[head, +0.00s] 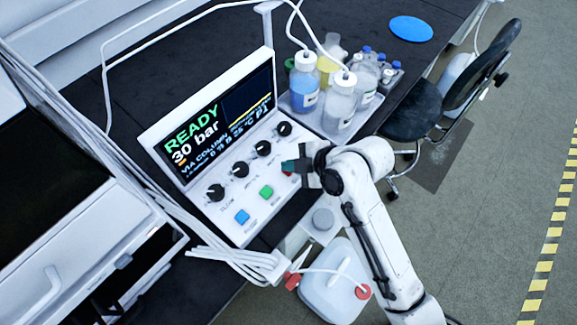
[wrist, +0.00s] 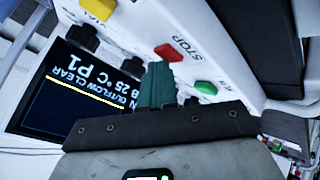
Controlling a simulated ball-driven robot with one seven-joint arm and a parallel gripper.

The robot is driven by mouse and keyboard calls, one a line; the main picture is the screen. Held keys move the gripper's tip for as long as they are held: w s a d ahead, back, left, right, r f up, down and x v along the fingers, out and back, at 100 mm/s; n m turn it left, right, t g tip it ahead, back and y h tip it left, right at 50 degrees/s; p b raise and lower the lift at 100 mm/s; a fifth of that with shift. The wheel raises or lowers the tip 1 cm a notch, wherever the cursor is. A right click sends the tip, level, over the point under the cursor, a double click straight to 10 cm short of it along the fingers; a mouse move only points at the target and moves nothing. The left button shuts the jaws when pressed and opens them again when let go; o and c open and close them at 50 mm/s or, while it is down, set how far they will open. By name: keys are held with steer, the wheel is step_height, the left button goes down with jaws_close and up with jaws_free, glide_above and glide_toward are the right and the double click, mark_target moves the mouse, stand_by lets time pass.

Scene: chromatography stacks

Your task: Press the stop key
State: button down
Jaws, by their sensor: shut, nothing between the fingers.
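In the head view only a sliver of the red key (head: 289,173) shows beside the fingers. My gripper (head: 290,165) is shut and empty, its teal fingertips over the lower right part of the control panel (head: 226,209). In the wrist view the fingertips (wrist: 158,66) point at the panel just beside the red key. Whether they touch the panel cannot be told. The screen (head: 215,122) reads READY, 30 bar.
A green key (head: 266,192) and a blue key (head: 242,216) sit to the left of the red one; a yellow key (wrist: 97,9) shows in the wrist view. Black knobs (head: 263,148) line the panel above. A tray of bottles (head: 342,100) stands behind my gripper.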

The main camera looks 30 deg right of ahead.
steer(key=shift+r+p, duration=0.95)
step_height(320, 180, up, 5)
steer(key=p, duration=0.4)
steer(key=shift+p, duration=0.3)
stand_by(0.5)
